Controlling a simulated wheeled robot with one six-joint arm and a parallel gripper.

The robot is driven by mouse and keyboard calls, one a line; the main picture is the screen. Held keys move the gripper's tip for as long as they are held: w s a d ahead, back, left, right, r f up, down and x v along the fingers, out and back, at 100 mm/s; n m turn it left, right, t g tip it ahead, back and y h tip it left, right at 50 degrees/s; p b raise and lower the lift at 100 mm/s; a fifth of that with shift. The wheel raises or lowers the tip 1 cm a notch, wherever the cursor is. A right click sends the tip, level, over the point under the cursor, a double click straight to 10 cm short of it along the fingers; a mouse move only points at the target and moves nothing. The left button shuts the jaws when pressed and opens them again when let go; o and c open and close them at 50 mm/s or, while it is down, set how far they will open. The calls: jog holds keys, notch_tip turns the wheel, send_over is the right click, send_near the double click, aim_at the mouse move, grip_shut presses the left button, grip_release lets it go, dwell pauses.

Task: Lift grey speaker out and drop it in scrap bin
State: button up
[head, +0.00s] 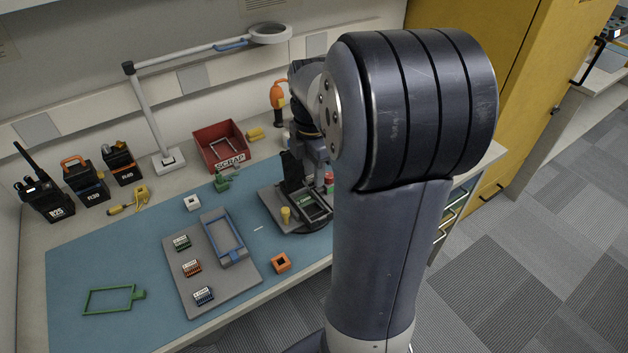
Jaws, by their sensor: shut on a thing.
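My gripper (319,171) is low over the far right side of a dark stand (268,206) on the blue mat, partly behind my own arm. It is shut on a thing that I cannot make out. An opened black radio (312,207) with a green part inside lies in the stand, just in front of the gripper. I cannot pick out the grey speaker. The red scrap bin (208,156), labelled SCRAP, stands at the back of the bench, left of the gripper. Some pale thin pieces lie in it.
A grey tray (200,292) with small terminal blocks and a blue frame lies left of the stand. An orange square part (281,262) is in front. A lamp (150,115) rises left of the bin. Several radios (85,183) stand at left.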

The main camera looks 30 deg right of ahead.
jog(key=shift+r, duration=0.2)
jog(key=shift+r+p, duration=1.9)
jog(key=shift+p, duration=0.05)
